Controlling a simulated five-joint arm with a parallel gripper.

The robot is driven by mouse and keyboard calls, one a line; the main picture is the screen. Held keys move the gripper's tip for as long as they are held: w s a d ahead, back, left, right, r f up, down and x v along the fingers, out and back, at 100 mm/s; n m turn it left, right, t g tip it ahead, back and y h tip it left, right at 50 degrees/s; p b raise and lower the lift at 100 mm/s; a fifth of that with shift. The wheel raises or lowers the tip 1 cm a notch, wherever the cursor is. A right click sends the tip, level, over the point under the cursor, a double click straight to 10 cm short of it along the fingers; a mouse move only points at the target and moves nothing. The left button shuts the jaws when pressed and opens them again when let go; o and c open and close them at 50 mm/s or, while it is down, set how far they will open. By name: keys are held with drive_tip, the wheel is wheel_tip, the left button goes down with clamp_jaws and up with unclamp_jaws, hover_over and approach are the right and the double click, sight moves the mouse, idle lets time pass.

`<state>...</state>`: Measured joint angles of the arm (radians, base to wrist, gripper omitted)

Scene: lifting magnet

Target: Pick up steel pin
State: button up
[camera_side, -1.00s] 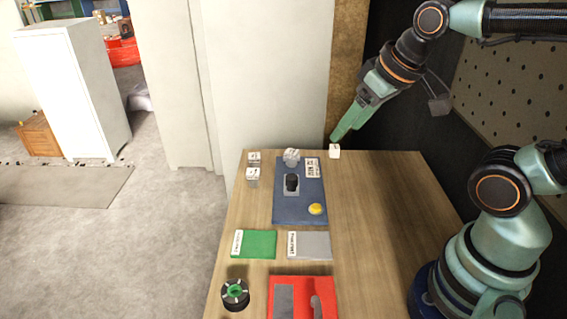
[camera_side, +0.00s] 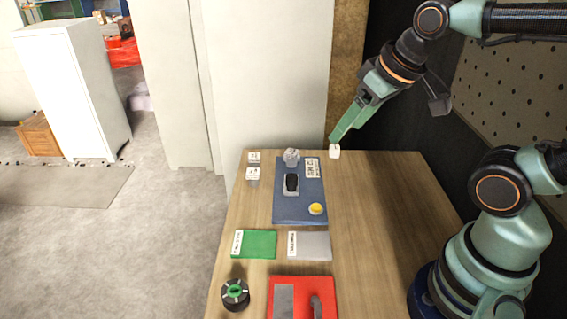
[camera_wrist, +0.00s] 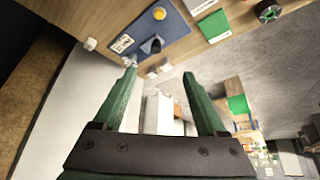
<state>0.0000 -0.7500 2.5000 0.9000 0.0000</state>
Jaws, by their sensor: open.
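I cannot pick out the steel pin for certain. A small grey metal piece (camera_side: 291,156) stands at the far end of the blue plate (camera_side: 283,214); in the wrist view it shows near the left fingertip (camera_wrist: 130,60). Two small labelled pieces (camera_side: 253,174) stand left of the plate. My gripper (camera_side: 337,139) is above the table's far edge, near a small white block (camera_side: 334,153). In the wrist view my gripper (camera_wrist: 159,70) has its fingers spread, with nothing held between them.
The blue plate carries a black knob (camera_side: 292,183) and a yellow button (camera_side: 316,209). Nearer are a green pad (camera_side: 258,245), a grey pad (camera_side: 314,246), a round black-and-green piece (camera_side: 235,294) and a red tray (camera_side: 328,283). The table's right side (camera_side: 375,220) is clear.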

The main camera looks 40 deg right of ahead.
drive_tip(key=shift+w, duration=0.1)
drive_tip(key=m+g, duration=0.6)
drive_tip(key=m, duration=0.7)
hover_over(292, 151)
drive_tip(key=f, duration=1.1)
drive_tip(key=s+f, duration=0.1)
drive_tip(key=f, duration=0.4)
drive_tip(key=shift+a+f, duration=0.3)
drive_tip(key=shift+f, duration=0.1)
drive_tip(key=shift+w+d+f, duration=0.1)
drive_tip(key=shift+w+f, duration=0.05)
drive_tip(key=shift+f, duration=0.75)
drive_tip(key=shift+w+d+f, duration=0.1)
drive_tip(key=shift+w+f, duration=0.05)
drive_tip(key=shift+f, duration=0.75)
drive_tip(key=shift+w+d+f, duration=0.1)
drive_tip(key=shift+w+f, duration=0.05)
drive_tip(key=shift+f, duration=0.75)
clamp_jaws()
